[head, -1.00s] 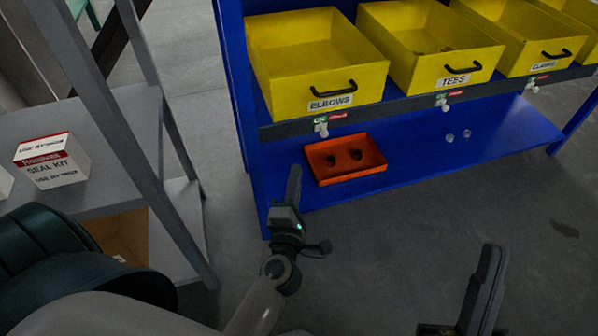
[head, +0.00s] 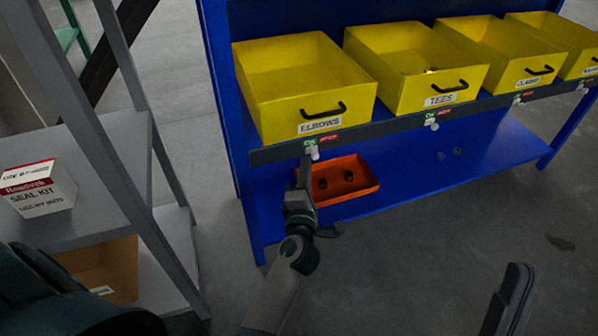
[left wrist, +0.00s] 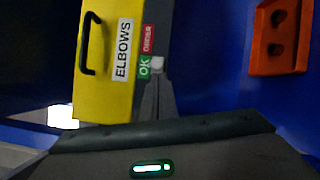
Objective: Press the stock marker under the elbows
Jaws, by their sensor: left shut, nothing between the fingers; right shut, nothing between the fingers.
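The yellow ELBOWS bin (head: 300,85) sits at the left end of the blue rack's upper shelf and looks empty. Below its label, on the dark rail, is the stock marker, a white knob (head: 314,153) beside a green OK and red label. The knob also shows in the left wrist view (left wrist: 157,64). My left gripper (head: 305,160) is shut and empty, its tips right at the knob; in the left wrist view the tips (left wrist: 155,85) overlap its lower edge, and contact cannot be told. My right gripper (head: 518,275) is shut and empty, low at the right, away from the rack.
An orange tray (head: 368,189) with dark fittings sits on the lower blue shelf, close to my left gripper. The TEES bin (head: 415,70) and other yellow bins stand to the right, with similar knobs. A grey shelf with a seal kit box (head: 40,190) stands at the left.

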